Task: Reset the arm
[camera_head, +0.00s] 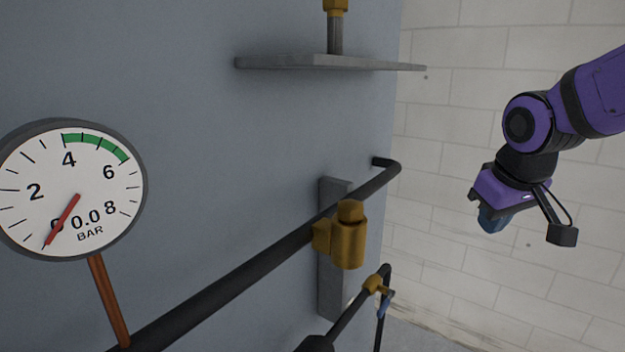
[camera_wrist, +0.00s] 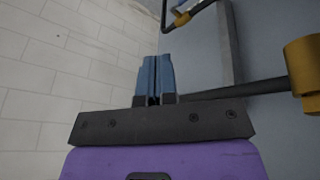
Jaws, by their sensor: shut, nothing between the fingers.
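My purple arm reaches in from the right in the head view, with my gripper (camera_head: 492,220) pointing down in front of the white block wall. The blue fingers also show in the wrist view (camera_wrist: 156,78), close together with nothing between them. My gripper is clear of the panel and pipes, to the right of the brass valve (camera_head: 347,236) on the black pipe (camera_head: 240,284). The fingertips are small and partly hidden by the gripper body in the head view.
A round gauge (camera_head: 70,190) with its needle near 0 stands at the left of the blue-grey panel (camera_head: 200,130). A grey shelf plate (camera_head: 320,63) juts out at the top. A lower pipe with a small brass fitting (camera_head: 375,283) stands below the valve. Free room lies before the block wall (camera_head: 450,120).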

